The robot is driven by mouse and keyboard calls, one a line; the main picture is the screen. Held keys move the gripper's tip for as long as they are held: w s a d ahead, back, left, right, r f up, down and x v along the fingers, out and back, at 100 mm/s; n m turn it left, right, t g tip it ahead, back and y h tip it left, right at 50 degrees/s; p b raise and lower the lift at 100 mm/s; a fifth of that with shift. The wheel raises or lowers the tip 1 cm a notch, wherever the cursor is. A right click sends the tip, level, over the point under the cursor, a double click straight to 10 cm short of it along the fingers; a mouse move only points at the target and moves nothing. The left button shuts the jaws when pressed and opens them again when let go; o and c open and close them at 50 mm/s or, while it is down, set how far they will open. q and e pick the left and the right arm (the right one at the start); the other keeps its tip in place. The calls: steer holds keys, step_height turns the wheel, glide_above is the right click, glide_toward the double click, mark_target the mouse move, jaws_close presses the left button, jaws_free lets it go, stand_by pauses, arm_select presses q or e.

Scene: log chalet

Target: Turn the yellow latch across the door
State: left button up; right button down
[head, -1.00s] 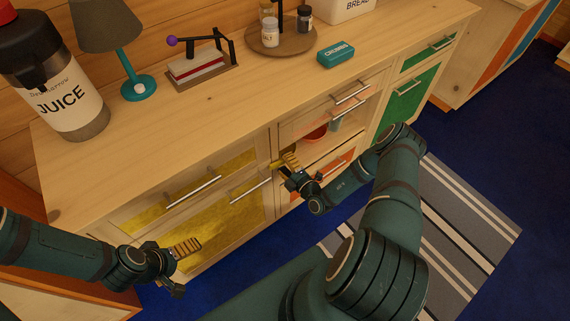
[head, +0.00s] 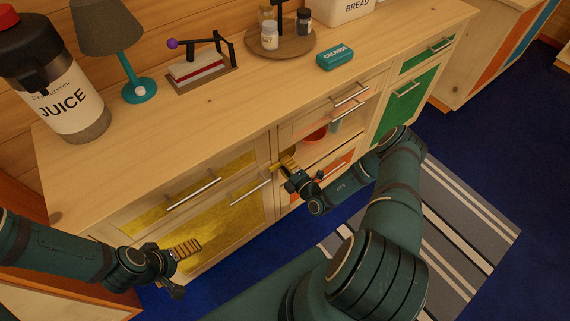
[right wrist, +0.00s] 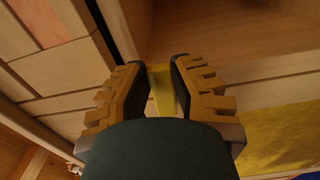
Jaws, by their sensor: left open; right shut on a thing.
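The yellow latch (right wrist: 162,92) shows between the two fingers of my right gripper (right wrist: 160,80) in the right wrist view. That gripper is shut on it. In the head view my right gripper (head: 288,164) is at the upright between the yellow-panelled door (head: 225,225) and the middle section of the cabinet. There its fingers hide most of the latch. The yellow door looks closed, with a bar handle (head: 250,192) near its upper right. My left gripper (head: 187,249) is open and empty, in front of the door's lower left part.
The wooden counter holds a juice jug (head: 62,100), a lamp (head: 138,90), a lever device (head: 202,64), a round tray (head: 262,49) and a teal box (head: 335,56). A red bowl (head: 316,134) shows in the middle section. A striped rug (head: 470,235) lies on the blue floor.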

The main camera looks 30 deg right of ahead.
steer(key=shift+r+n, duration=0.15)
steer(key=shift+n, duration=0.35)
steer(key=shift+w, duration=0.1)
steer(key=c, duration=0.8)
jaws_free()
steer(key=s, duration=0.8)
steer(key=s+d, duration=0.1)
steer(key=s, duration=0.3)
